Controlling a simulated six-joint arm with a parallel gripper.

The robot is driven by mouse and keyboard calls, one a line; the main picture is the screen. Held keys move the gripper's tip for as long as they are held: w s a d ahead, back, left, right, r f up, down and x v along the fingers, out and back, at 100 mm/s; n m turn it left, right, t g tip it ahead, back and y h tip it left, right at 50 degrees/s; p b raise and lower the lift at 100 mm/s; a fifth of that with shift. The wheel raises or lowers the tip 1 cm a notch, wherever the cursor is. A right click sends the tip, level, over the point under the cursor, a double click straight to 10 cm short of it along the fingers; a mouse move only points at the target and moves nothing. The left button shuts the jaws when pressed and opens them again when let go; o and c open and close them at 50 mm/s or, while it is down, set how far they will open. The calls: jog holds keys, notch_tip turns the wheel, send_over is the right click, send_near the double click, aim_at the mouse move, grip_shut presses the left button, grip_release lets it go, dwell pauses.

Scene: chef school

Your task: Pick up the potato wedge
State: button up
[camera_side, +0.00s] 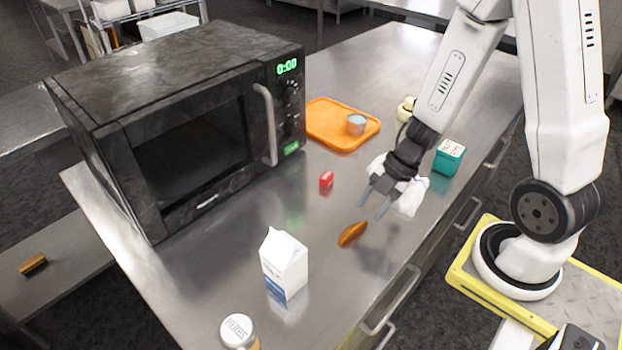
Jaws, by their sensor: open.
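The potato wedge (352,234) is a small orange-brown piece lying on the steel table, right of the milk carton. My gripper (372,203) is open and empty. In the picture its fingertips are just above and to the right of the wedge, apart from it. The fingers point down and to the left. The exact height of the fingertips over the table is hard to tell.
A milk carton (284,264) and a herbs jar (238,332) stand in front. A black microwave (190,120) fills the left. A red item (326,180), an orange tray (322,126) with a cup (356,124) and a green container (449,158) lie farther back.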

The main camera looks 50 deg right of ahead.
aim_at(358, 225)
jog(key=shift+a+f, duration=0.15)
jog(key=shift+f, duration=0.1)
jog(key=shift+x, duration=2.6)
jog(key=shift+w, duration=0.1)
jog(key=shift+c, duration=0.3)
grip_shut()
